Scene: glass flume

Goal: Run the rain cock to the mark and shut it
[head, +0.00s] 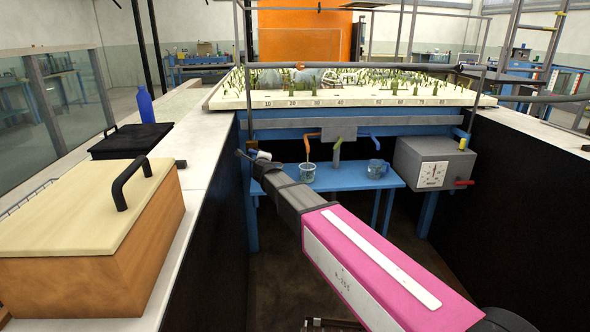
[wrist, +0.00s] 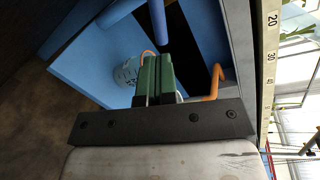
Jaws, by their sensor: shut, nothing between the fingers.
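My gripper (head: 248,155) is shut and empty, reaching out left of the orange spout in the head view. Its green fingers (wrist: 152,75) are together in the wrist view, in front of the blue bench. I cannot tell which fitting is the rain cock. A grey box (head: 408,160) at the right carries a white dial (head: 432,175), a red handle (head: 464,183) and a yellow knob (head: 462,143). My gripper is well left of it and apart. The dial's mark is too small to read. The wrist view shows neither box nor handle.
Orange (head: 307,145), green (head: 337,146) and blue (head: 376,138) spouts hang above a blue bench (head: 345,182). Beakers stand at left (head: 307,173) and right (head: 377,169). A wooden box (head: 90,225) and a blue bottle (head: 145,106) are on the left ledge.

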